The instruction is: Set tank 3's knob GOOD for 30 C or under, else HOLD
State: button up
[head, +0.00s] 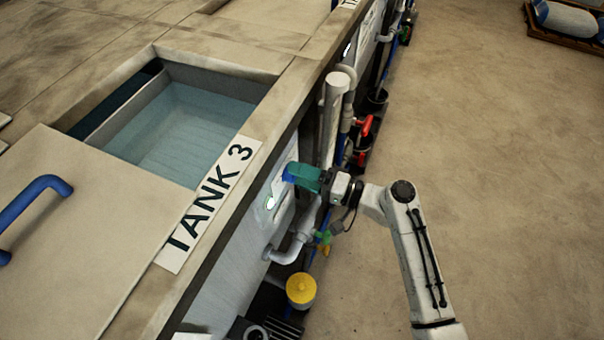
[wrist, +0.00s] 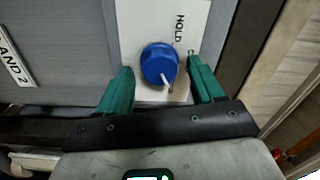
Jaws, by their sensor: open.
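Tank 3 (head: 185,115) stands open with clear bluish liquid inside, and its white label (head: 210,205) reads TANK 3. Its blue knob (wrist: 160,64) sits on a pale plate (wrist: 135,20) in the wrist view, with a white pointer toward the lower right. The word HOLD (wrist: 179,28) is printed beside the knob; other lettering is partly hidden by a finger. My gripper (head: 296,174) is at the tank's front panel, its teal fingers open on either side of the knob. A dark display (wrist: 148,175) shows at the wrist view's bottom edge, cut off and unreadable.
Pipes (head: 335,115) and red valve handles (head: 365,127) run along the tank front beyond my gripper. A yellow-capped item (head: 301,290) is low on the near side. A sign (wrist: 15,58) ends in "AND 2".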

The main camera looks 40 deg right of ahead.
jog(key=b+v, duration=0.2)
jog(key=v, duration=0.8)
jog(key=shift+s+d, duration=0.2)
jog(key=shift+s, duration=0.15)
